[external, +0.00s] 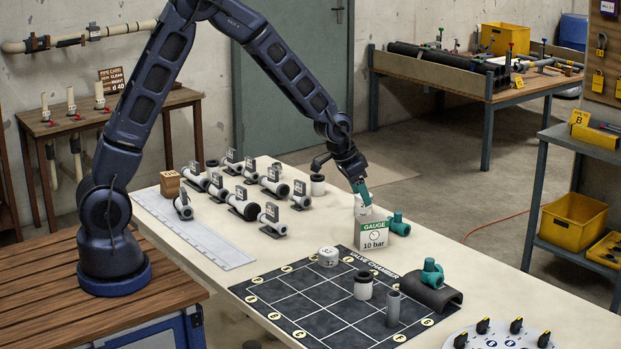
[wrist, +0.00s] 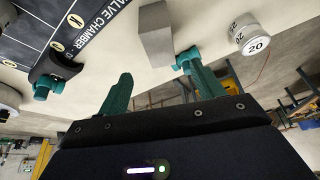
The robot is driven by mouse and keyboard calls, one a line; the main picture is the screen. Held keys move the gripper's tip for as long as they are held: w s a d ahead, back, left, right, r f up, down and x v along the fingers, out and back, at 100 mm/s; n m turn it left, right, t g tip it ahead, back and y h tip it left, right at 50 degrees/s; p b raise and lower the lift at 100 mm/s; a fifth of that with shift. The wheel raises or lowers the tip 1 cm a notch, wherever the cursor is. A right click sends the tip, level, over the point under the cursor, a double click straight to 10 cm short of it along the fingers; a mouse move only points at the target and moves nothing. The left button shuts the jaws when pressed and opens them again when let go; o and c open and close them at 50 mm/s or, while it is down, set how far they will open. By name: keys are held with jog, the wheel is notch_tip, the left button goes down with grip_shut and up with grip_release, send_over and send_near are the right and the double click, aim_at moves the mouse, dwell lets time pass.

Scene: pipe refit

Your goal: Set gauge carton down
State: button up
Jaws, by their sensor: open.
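The gauge carton (external: 373,238), a white box with a green "GAUGE" band and "10 bar", appears to stand upright on the pale table beside the back right edge of the dark valve chamber mat (external: 312,303). My gripper (external: 361,192) is above and behind it, with teal fingers. In the wrist view my gripper (wrist: 160,88) is open, its two fingers spread with nothing between them. A plain grey face, likely the carton (wrist: 156,35), lies beyond the fingertips, apart from them.
A teal valve (external: 398,226) stands close right of the carton. A white cap (external: 362,206) is close behind it. A grey arch (external: 431,291), a grey tube (external: 393,308) and a dark-and-white cylinder (external: 363,285) are on or beside the mat. Several pipe fittings fill the table's far left.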

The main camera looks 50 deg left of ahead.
jog(key=s+a+r+n, duration=0.1)
jog(key=s+a+r, duration=0.5)
jog(key=s+r, duration=0.35)
jog(key=s+a+r+n, duration=0.1)
jog(key=s+a+r, duration=0.65)
jog(key=r, duration=0.35)
jog(key=s+a+r+n+y, duration=0.1)
jog(key=s+a+r, duration=0.1)
jog(key=s, duration=1)
jog(key=s+a+r+n, duration=0.1)
jog(key=s+a, duration=0.3)
jog(key=s, duration=0.8)
jog(key=shift+s+a+r+t+y, duration=0.3)
jog(key=shift+a+r+y, duration=0.1)
jog(key=shift+r, duration=0.25)
